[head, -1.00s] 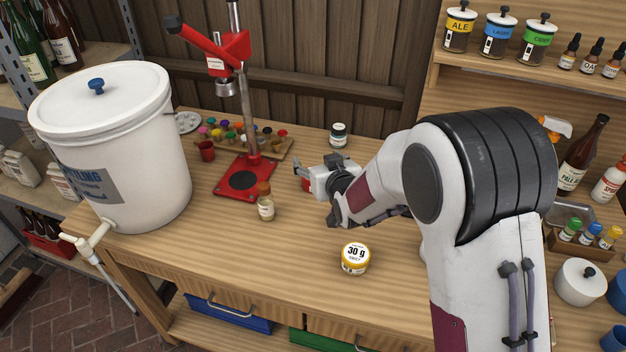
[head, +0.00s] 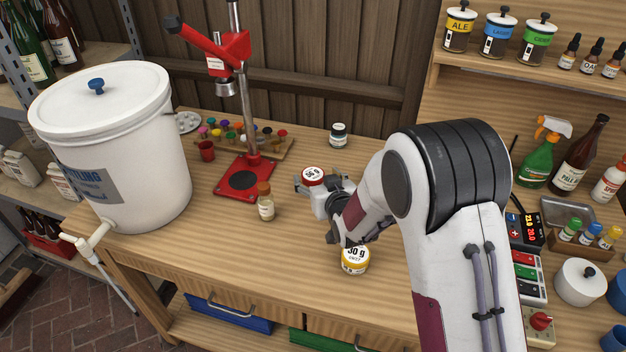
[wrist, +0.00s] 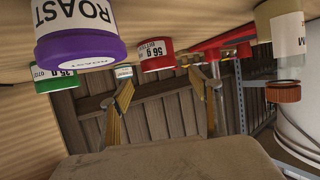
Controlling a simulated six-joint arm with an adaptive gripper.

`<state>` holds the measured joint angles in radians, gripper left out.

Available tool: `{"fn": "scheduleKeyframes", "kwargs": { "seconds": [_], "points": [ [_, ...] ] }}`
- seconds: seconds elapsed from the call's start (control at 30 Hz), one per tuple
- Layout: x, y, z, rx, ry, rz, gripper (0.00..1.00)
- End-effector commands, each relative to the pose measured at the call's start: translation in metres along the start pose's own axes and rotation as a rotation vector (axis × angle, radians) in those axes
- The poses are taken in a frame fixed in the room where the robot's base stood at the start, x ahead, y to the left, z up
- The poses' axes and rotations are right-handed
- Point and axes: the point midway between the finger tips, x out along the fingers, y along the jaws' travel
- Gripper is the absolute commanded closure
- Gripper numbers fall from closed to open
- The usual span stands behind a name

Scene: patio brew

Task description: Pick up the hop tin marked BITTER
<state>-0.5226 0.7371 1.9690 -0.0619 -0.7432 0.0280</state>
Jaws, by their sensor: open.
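A red tin (head: 314,175) with a white-labelled lid stands on the bench just beyond my gripper. In the wrist view, which is upside down, the red tin (wrist: 156,53) reads 56 g; its smaller print is too fine to read surely. My gripper (wrist: 165,88) is open, its two fingers apart with nothing between them, and the tin lies ahead of the gap. A yellow tin (head: 355,262) marked 30 g stands nearer the front, partly covered by my wrist.
A purple ROAST tin (wrist: 80,38) is close on the left in the wrist view, with a green tin (wrist: 55,76) beyond. A small brown-capped bottle (head: 265,207) and red capper (head: 240,178) stand left of my gripper.

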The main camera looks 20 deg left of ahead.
Motion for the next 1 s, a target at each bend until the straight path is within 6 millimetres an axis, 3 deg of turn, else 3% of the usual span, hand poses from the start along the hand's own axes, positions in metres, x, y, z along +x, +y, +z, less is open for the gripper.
{"fn": "scheduleKeyframes", "kwargs": {
  "seconds": [0.43, 1.0],
  "points": [
    [0.006, 0.000, 0.013, 0.000, -0.001, 0.000, 0.37],
    [0.052, 0.000, 0.010, 0.000, 0.001, 0.000, 0.37]
  ]
}}
